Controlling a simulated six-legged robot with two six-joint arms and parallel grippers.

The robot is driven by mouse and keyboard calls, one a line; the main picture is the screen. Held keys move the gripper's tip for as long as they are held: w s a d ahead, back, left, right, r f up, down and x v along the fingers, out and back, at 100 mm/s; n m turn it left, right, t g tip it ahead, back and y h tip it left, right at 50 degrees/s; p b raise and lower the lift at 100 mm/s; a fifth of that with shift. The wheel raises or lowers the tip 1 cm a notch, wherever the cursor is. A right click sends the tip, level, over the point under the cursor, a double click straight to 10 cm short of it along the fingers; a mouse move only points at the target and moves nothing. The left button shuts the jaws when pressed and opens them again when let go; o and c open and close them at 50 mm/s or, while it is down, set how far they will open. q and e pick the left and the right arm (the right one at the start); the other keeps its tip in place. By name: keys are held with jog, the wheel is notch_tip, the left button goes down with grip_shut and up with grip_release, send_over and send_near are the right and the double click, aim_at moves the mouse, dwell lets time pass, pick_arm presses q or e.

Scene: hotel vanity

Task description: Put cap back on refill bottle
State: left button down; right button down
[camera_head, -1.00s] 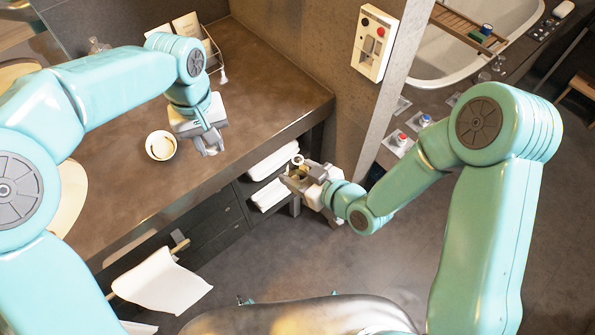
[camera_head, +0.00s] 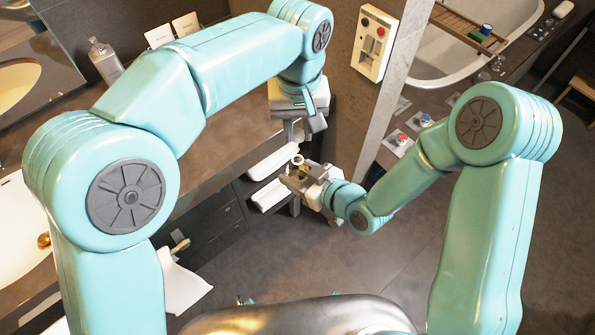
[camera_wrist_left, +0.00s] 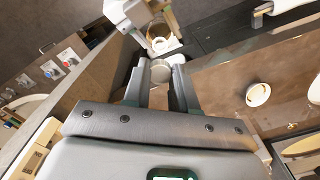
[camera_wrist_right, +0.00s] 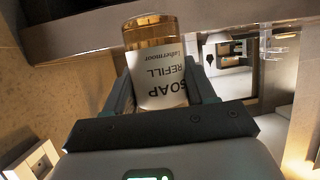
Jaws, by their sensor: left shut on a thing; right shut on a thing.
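My left gripper (camera_head: 302,128) hangs over the counter's front corner, above and slightly behind my right gripper (camera_head: 300,175). In the left wrist view its fingers are shut on a small round pale cap (camera_wrist_left: 160,71). My right gripper, off the counter's edge, is shut on the amber refill bottle (camera_wrist_right: 150,32). The bottle's white label reads "SOAP REFILL" and appears upside down in the right wrist view. In the left wrist view the bottle's round top (camera_wrist_left: 163,45) lies just beyond the cap, with a gap apparent between them.
A round white dish (camera_wrist_left: 258,94) stands on the brown counter (camera_wrist_left: 222,85). Folded white towels (camera_head: 272,194) lie on the shelf below. A wall pillar with a white control panel (camera_head: 376,42) rises close behind the grippers. A clear bottle (camera_head: 105,62) stands at the back left.

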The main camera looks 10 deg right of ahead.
aim_at(298, 172)
pick_arm(q)
jog(key=shift+s+f, duration=0.1)
jog(key=shift+f, duration=1.9)
jog(key=shift+f, duration=0.9)
jog(key=shift+f, duration=0.55)
